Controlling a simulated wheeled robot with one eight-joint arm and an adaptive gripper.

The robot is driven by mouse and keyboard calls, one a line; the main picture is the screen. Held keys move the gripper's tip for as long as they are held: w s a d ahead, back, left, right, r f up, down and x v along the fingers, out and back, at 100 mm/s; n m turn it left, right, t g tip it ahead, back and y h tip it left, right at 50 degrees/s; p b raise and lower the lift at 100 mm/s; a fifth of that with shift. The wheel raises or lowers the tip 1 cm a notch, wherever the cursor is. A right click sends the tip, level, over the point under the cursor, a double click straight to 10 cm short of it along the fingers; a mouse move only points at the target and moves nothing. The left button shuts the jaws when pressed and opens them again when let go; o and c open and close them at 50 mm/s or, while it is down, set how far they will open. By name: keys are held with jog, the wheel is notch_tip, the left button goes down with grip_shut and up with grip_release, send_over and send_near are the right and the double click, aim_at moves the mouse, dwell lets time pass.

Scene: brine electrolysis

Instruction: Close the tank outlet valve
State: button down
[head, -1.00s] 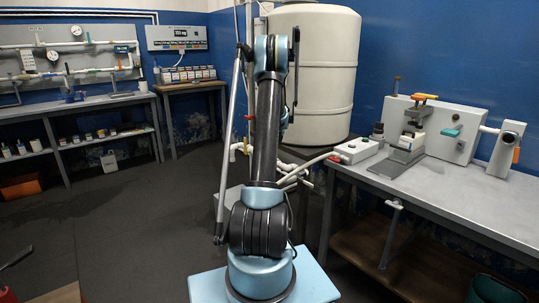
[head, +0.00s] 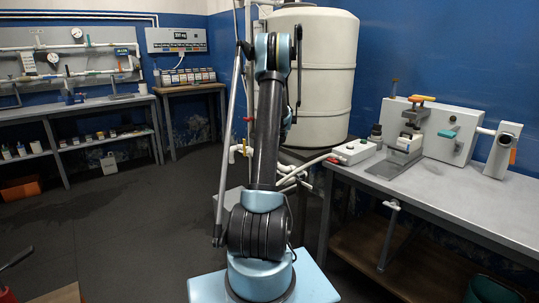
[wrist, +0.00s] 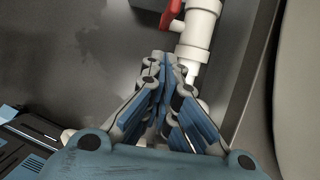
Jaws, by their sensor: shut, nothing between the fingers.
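A red valve handle (wrist: 172,14) shows at the top of the wrist view, on a white pipe fitting (wrist: 199,32). My gripper (wrist: 161,58) is shut and empty. In that view its fingertips lie just below the handle and left of the pipe; I cannot tell whether they touch either. The large cream tank (head: 322,75) stands in the back corner in the head view. White pipework (head: 290,178) runs low in front of it. My arm hides my gripper and part of the pipework in the head view.
A grey bench (head: 455,205) with a clamp stand and boxed equipment (head: 446,131) is on the right. Benches with a pipe panel (head: 70,65) and bottles line the back left. The dark floor (head: 120,215) at left is mostly clear.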

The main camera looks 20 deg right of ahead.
jog(key=w+v, duration=0.1)
jog(key=v, duration=0.9)
jog(key=s+a+r+n+g, duration=0.1)
jog(key=s+a+r+n, duration=0.3)
jog(key=s+a+n, duration=0.6)
jog(key=s+a+r+n, duration=0.5)
jog(key=s+a+n, duration=0.1)
jog(key=s+a, duration=0.9)
jog(key=s+a+f+n, duration=0.2)
jog(key=s+f+n, duration=0.2)
jog(key=s, duration=0.4)
jog(key=s+a+f+n, duration=0.3)
jog(key=s+f+n, duration=0.1)
jog(key=s+n, duration=0.3)
jog(key=s+a+f+n+h, duration=0.1)
jog(key=s+a+f+n, duration=0.2)
jog(key=s, duration=0.7)
jog(key=f+n, duration=0.2)
jog(key=shift+s+a+n+g, duration=0.15)
jog(key=shift+s+n+g, duration=0.15)
jog(key=shift+s, duration=0.05)
